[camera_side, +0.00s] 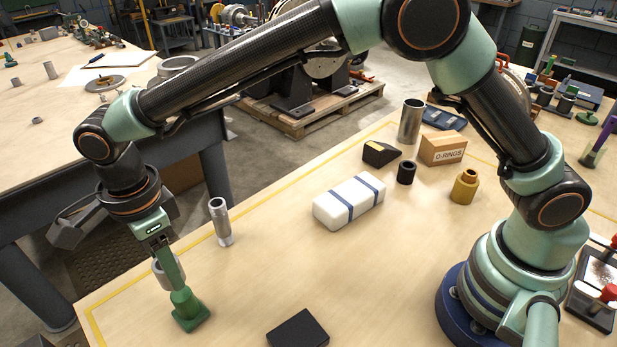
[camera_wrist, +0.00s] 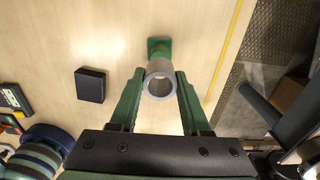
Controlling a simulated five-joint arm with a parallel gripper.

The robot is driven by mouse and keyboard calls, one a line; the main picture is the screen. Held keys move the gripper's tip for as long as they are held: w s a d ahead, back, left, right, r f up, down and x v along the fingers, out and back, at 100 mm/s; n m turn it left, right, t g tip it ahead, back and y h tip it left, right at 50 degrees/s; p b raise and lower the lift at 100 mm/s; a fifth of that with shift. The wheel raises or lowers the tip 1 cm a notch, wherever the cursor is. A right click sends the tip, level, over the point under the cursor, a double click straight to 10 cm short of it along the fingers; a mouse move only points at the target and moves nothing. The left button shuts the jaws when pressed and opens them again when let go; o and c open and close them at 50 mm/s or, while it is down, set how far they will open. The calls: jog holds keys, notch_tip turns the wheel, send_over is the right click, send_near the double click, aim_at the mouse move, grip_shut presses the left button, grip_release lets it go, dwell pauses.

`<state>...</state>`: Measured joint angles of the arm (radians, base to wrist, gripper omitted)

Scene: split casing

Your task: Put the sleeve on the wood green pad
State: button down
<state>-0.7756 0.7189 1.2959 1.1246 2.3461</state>
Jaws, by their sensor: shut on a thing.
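The sleeve, a short grey tube (camera_wrist: 160,68), sits between the two green fingers of my gripper (camera_wrist: 160,76) in the wrist view, its round opening facing the camera. In the side view the gripper (camera_side: 171,270) is shut on the sleeve (camera_side: 159,275), which is partly hidden behind a finger. The green pad (camera_side: 190,318) stands on the table just below, with a square base and a narrower upper part. In the wrist view the pad (camera_wrist: 159,44) shows just beyond the sleeve. Whether sleeve and pad touch I cannot tell.
A stepped metal cylinder (camera_side: 221,224) stands right of the gripper. A black block (camera_side: 298,330) lies near the front edge. A white box with blue bands (camera_side: 349,203) lies mid-table. Behind it are a black ring (camera_side: 406,173), an O-rings box (camera_side: 443,149) and a brass fitting (camera_side: 464,188).

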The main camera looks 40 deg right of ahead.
aim_at(181, 294)
jog(key=shift+f, duration=1.75)
jog(key=shift+f, duration=0.15)
jog(key=shift+c, duration=1.8)
grip_release()
